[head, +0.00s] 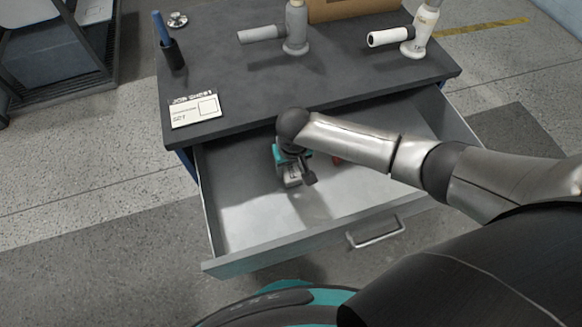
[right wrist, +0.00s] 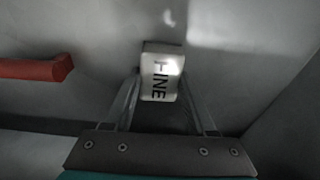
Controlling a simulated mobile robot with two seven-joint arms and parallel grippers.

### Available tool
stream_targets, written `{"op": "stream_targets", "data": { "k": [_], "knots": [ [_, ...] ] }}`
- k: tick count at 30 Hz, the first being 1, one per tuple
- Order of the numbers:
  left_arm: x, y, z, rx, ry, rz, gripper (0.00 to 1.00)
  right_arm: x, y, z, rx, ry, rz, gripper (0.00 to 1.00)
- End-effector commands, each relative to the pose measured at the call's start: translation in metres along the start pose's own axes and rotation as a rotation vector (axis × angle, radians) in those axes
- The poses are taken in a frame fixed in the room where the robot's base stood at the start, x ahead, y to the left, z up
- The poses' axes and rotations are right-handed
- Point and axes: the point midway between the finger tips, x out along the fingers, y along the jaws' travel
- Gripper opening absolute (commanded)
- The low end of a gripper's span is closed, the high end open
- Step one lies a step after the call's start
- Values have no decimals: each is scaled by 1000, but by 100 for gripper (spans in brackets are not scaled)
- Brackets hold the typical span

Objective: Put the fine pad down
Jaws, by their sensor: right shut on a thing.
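The fine pad (right wrist: 161,77) is a small white block with "FINE" on its face. In the right wrist view it sits between the two fingers of my right gripper (right wrist: 160,92), which is shut on it. In the head view the right gripper (head: 297,180) points down inside the open drawer (head: 245,215), towards its left part, with the pad (head: 291,181) at its tips. The pad is at or close to the drawer floor; I cannot tell whether it touches. My left gripper is not in view.
A red object (right wrist: 38,68) lies in the drawer; my right arm mostly hides it in the head view. The drawer's front and left floor is clear.

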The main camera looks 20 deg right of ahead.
Motion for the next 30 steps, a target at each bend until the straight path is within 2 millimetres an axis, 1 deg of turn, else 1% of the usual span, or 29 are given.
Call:
{"op": "stream_targets", "data": {
  "k": [1, 8, 17, 20, 23, 25, 30],
  "knots": [
    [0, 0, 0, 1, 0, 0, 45, 3, 0, 4, -1, -7, 1, 60],
    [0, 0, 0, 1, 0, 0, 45, 2, 0, 3, 0, -6, 1, 86],
    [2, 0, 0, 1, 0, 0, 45, 2, 0, 2, 0, -5, 1, 86],
    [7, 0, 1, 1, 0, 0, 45, 5, 0, 3, -1, -4, 1, 86],
    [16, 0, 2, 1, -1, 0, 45, 9, 0, 3, -1, -3, 0, 86],
    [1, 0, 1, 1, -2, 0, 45, -13, 0, 2, 0, -4, -2, 86],
    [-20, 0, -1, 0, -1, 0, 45, -56, -3, -4, 0, -2, -2, 86]
  ]
}}
